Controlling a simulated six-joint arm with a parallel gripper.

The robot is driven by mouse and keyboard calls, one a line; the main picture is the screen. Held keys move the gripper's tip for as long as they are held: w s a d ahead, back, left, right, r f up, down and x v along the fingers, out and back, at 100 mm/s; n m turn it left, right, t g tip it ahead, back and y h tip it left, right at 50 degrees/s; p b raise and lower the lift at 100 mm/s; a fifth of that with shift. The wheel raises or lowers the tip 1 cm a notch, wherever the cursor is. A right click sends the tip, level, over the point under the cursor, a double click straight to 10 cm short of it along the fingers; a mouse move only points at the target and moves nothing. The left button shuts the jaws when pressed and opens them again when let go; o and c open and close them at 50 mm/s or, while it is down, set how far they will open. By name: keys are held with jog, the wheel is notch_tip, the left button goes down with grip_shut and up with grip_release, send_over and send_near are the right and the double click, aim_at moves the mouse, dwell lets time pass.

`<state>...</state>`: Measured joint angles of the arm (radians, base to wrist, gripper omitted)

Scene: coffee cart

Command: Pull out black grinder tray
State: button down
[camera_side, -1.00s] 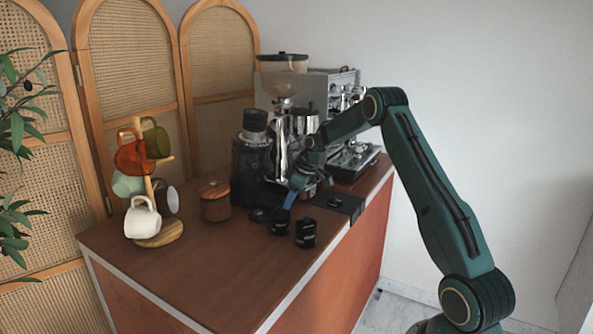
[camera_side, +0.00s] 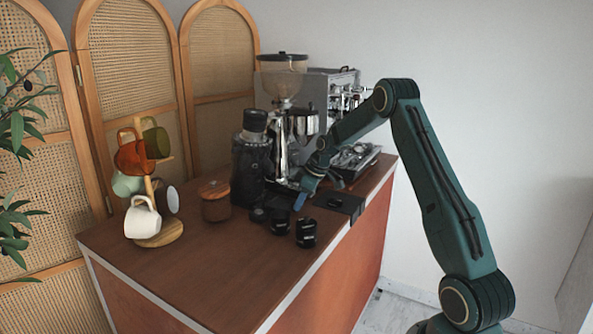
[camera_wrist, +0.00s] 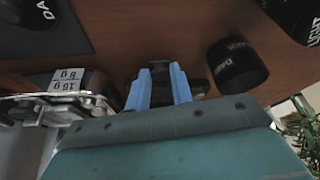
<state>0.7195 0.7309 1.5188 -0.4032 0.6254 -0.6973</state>
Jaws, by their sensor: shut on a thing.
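The coffee grinder with a clear hopper (camera_side: 283,85) and chrome body stands at the back of the cart, left of the espresso machine. My gripper (camera_side: 305,190) is low in front of the grinder's base, pointing down to the countertop. In the wrist view its two blue fingers (camera_wrist: 159,88) are shut on a small dark piece between them. I take this piece for the black grinder tray (camera_wrist: 199,88), whose dark end shows right of the fingers. Most of the tray is hidden by my gripper, so I cannot tell how far it sits from the grinder.
Small black canisters (camera_side: 306,233) stand in front of my gripper; one shows close right in the wrist view (camera_wrist: 237,67). A black mat (camera_side: 339,203) lies right of it. A black cylinder (camera_side: 252,160), wooden jar (camera_side: 215,201) and mug tree (camera_side: 158,232) stand left. The front-left countertop is clear.

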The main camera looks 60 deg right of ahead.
jog(key=s, duration=0.4)
jog(key=shift+s, duration=0.1)
jog(key=c, duration=1.2)
grip_release()
jog(key=shift+c, duration=0.2)
jog(key=v, duration=1.3)
jog(key=shift+s+r, duration=0.15)
jog(key=shift+r, duration=0.2)
jog(key=shift+a, duration=0.1)
